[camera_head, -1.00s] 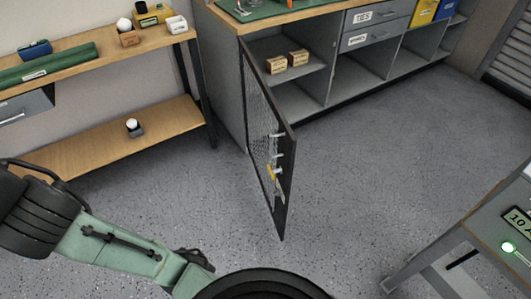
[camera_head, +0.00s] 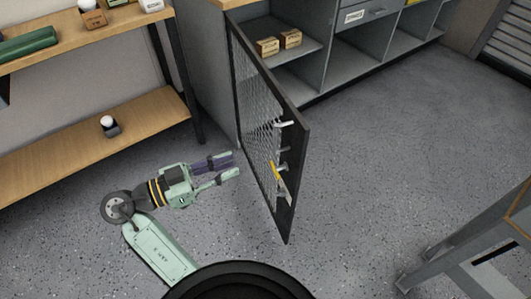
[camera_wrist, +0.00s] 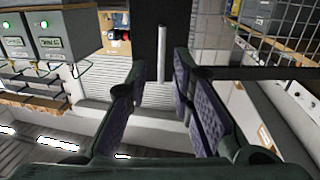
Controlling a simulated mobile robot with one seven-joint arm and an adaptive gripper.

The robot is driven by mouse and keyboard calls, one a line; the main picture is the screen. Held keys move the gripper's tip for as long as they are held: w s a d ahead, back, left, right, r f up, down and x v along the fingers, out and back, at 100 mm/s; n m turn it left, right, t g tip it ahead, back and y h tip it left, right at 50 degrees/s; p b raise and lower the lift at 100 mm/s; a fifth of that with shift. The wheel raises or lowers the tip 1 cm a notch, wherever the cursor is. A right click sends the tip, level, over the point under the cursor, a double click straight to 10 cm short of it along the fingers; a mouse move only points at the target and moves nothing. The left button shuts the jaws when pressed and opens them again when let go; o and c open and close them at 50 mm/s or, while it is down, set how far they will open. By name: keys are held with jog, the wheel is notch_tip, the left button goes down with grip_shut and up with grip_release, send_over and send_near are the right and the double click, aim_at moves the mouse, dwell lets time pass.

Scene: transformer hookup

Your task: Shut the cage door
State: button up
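The cage door (camera_head: 264,120), a black frame with wire mesh, stands open, swung out from the left end of the grey cabinet. Light pegs and a yellow piece (camera_head: 276,174) show near its free edge. My gripper (camera_head: 233,164) is to the left of the door, with its fingers spread, empty and pointing right toward the mesh. In the wrist view, the open fingers (camera_wrist: 158,100) frame a dark upright bar with a pale rod (camera_wrist: 162,55), and wire mesh (camera_wrist: 262,35) shows at the upper right. I cannot tell whether the fingers touch the door.
The grey cabinet (camera_head: 226,95) has open bays, with two small boxes (camera_head: 279,43) on a shelf. A wooden shelf unit (camera_head: 150,125) stands left of my arm. A grey bench (camera_head: 480,235) is at the right. The floor right of the door (camera_head: 370,160) is clear.

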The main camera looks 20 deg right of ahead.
aim_at(295, 153)
jog(key=shift+s+d+f+m+g, duration=0.15)
jog(key=shift+s+f+m+g, duration=0.1)
jog(key=shift+s+g, duration=0.1)
jog(key=shift+s+d+f+m+g, duration=0.1)
jog(key=shift+s+d+m+g, duration=0.05)
jog(key=shift+s+m+g, duration=0.15)
jog(key=shift+c, duration=0.6)
jog(key=shift+s+d, duration=0.1)
jog(key=shift+d, duration=0.15)
jog(key=shift+c, duration=0.8)
jog(key=d+p, duration=0.1)
jog(key=d, duration=0.3)
jog(key=d+p, duration=0.1)
jog(key=d, duration=0.3)
jog(key=w+d+p, duration=0.1)
jog(key=d, duration=0.3)
jog(key=shift+r+p, duration=0.15)
jog(key=shift+p, duration=0.15)
grip_shut()
jog(key=shift+w+d, duration=0.2)
jog(key=shift+d, duration=0.5)
